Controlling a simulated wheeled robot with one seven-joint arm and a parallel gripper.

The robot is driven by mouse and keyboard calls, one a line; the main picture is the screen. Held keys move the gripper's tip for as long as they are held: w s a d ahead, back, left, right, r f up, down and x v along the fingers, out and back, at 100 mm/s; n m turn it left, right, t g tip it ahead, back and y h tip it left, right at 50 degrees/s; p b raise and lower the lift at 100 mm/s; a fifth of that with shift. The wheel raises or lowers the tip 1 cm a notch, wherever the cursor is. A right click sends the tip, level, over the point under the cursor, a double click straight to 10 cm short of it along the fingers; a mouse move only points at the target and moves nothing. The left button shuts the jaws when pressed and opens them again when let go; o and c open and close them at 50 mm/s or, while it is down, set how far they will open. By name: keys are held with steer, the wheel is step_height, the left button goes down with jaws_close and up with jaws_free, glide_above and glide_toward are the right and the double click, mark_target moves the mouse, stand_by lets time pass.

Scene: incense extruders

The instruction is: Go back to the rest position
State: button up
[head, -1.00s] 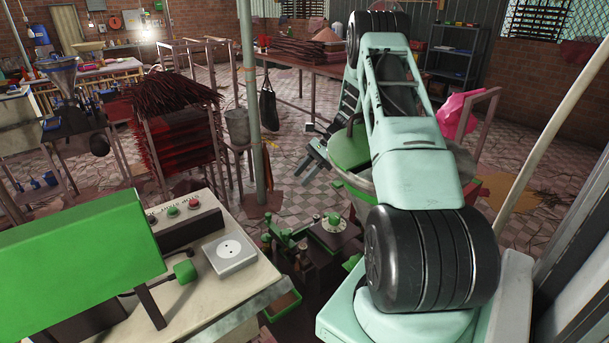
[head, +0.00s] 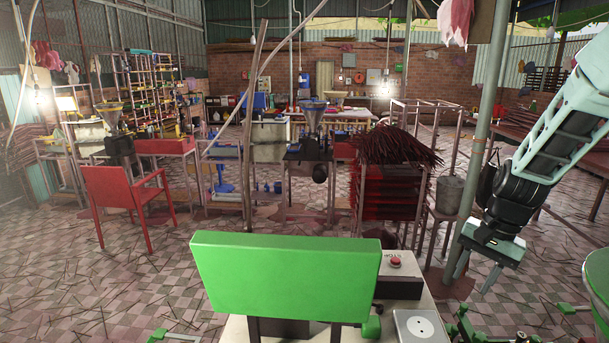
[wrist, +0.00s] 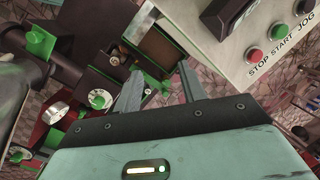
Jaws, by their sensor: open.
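My gripper (head: 474,277) hangs at the right of the head view, at the end of my pale green arm. Its two fingers point down and stand apart, with nothing between them. It is to the right of the upright post and above the area beside the machine table. The wrist view shows the same two spread fingers (wrist: 160,75) in front of dark machinery with green knobs, clear of any held thing. The fingers appear apart from the white control box (wrist: 235,45).
A green panel (head: 285,277) stands on the machine table in front. A metal post (head: 482,130) rises close to my gripper. A rack of dark red incense sticks (head: 390,190) stands behind. A red chair (head: 128,200) is at left. Tiled floor (head: 60,290) is open at left.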

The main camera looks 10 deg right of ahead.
steer(key=s+a+r+n, duration=0.1)
steer(key=s+a+n, duration=0.2)
steer(key=s+a+r+n+t+h, duration=0.1)
steer(key=s+a+n, duration=0.1)
steer(key=a+n, duration=0.2)
steer(key=s+a+r+n+t+h, duration=0.1)
steer(key=s+a+n, duration=0.2)
steer(key=a, duration=0.1)
steer(key=shift+s+a+r+n, duration=0.2)
steer(key=shift+s+r+n, duration=0.1)
steer(key=shift+r+n, duration=0.1)
steer(key=s+a+f+n+g+b, duration=0.1)
steer(key=s+a+n+b, duration=0.1)
steer(key=s+a, duration=0.4)
steer(key=s+a+f+n+g+b, duration=0.1)
steer(key=s+a+n, duration=0.4)
steer(key=a, duration=0.6)
steer(key=shift+s+a+f+b, duration=0.15)
steer(key=shift+s+f+b, duration=0.3)
steer(key=shift+s+b, duration=0.5)
